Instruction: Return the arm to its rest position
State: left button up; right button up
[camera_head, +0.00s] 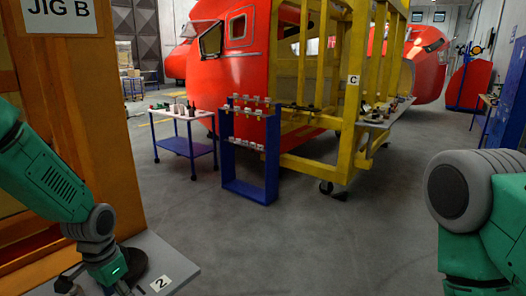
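My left arm (48,178) comes in from the left, green with grey joints. It reaches down to the bottom edge above a grey shelf (172,258) marked "2". Its wrist is cut off by the frame, and no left fingers show. My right arm (470,215) shows at the right edge as a bent green and grey part. Its gripper is outside the frame. I cannot see whether either gripper holds anything.
An orange-brown jig (95,120) with a "JIG B" sign stands close on the left. Ahead are a wheeled cart (186,145), a blue rack (249,188), a yellow frame (340,140) marked "C" and a red nosecone (230,75). The grey floor (330,245) between my arms is clear.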

pick_arm(q)
jog(key=s+d+f+n, duration=0.1)
jog(key=s+d+f, duration=0.2)
jog(key=s+f, duration=0.45)
jog(key=s+d+f+n, duration=0.25)
jog(key=s+f, duration=0.25)
jog(key=s, duration=0.5)
jog(key=s+a+f+n, duration=0.2)
jog(key=s, duration=1.3)
jog(key=w+d+f+b, duration=0.1)
jog(key=f+b, duration=0.6)
jog(key=w+d+f+b, duration=0.1)
jog(key=w+f+b, duration=0.1)
jog(key=f+b, duration=0.5)
jog(key=shift+d+m+t+y+b, duration=0.25)
jog(key=shift+m+t+y+b, duration=0.05)
jog(key=shift+m+y+b, duration=0.15)
pick_arm(e)
notch_tip(320, 180, down, 15)
jog(key=d, duration=0.1)
jog(key=shift+s+d, duration=0.2)
jog(key=shift+d, duration=0.1)
pick_arm(q)
jog(key=shift+w+a+f, duration=0.1)
jog(key=shift+a, duration=0.1)
pick_arm(e)
jog(key=shift+a, duration=0.2)
